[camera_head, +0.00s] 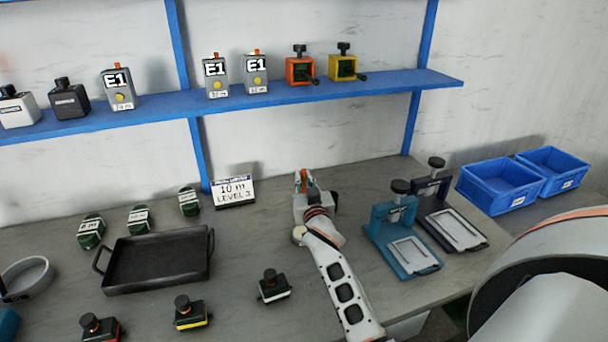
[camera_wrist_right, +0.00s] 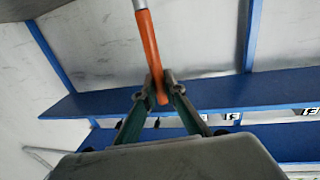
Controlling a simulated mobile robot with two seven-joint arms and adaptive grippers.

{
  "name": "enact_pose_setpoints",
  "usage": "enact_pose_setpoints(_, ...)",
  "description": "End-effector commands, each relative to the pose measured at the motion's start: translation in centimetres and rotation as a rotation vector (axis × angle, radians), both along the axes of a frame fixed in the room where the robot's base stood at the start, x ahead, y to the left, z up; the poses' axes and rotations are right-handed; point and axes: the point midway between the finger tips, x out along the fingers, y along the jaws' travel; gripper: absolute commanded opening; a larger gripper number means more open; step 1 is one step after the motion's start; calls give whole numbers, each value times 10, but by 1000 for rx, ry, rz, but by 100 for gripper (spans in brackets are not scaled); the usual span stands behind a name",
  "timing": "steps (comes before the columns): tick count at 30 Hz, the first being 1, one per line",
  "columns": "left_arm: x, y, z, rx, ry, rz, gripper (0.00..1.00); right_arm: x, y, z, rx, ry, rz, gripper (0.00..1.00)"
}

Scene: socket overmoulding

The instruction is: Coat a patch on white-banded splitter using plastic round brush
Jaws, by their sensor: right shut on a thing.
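The white-banded splitter (camera_head: 273,287) is a small dark block with a black knob and a white band at its base. It stands upright on the table, left of my right forearm. My right gripper (camera_head: 303,181) is farther back, above the table near the wall, and apart from the splitter. In the wrist view my right gripper (camera_wrist_right: 158,88) is shut on the orange handle (camera_wrist_right: 149,50) of a tool with a pale shaft. The tool's far end is out of frame, so I cannot see bristles. My left gripper is not in view.
A yellow-banded splitter (camera_head: 190,313) and a red-banded one (camera_head: 100,328) stand left. A black tray (camera_head: 156,262) lies behind them. Teal (camera_head: 402,228) and dark (camera_head: 449,207) clamp-like stands and blue bins (camera_head: 503,186) are right. A blue shelf (camera_head: 240,106) runs above.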

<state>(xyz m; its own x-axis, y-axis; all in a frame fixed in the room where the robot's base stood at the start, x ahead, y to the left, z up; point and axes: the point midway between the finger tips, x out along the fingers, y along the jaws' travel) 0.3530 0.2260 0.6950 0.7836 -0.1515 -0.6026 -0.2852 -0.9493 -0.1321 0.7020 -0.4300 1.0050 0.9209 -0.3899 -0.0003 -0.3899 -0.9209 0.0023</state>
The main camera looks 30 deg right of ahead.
Motion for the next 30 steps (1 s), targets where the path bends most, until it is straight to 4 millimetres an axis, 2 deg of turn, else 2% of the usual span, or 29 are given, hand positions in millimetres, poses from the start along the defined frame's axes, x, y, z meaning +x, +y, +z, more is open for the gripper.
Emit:
enact_pose_setpoints(10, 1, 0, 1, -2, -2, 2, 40, -2, 1, -9, 2, 0, 6, 0)
enact_pose_setpoints(15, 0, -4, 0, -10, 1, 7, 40, -2, 1, -26, 2, 2, 6, 0)
enact_pose_setpoints(16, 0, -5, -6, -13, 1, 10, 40, -2, 1, -30, 1, -1, 6, 0)
enact_pose_setpoints(21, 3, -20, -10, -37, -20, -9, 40, -2, 1, -49, 0, 1, 6, 0)
enact_pose_setpoints(24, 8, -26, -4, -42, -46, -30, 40, -2, 1, -56, 1, 0, 6, 0)
enact_pose_setpoints(30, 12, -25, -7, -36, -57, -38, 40, -2, 1, -63, 0, 0, 7, 0)
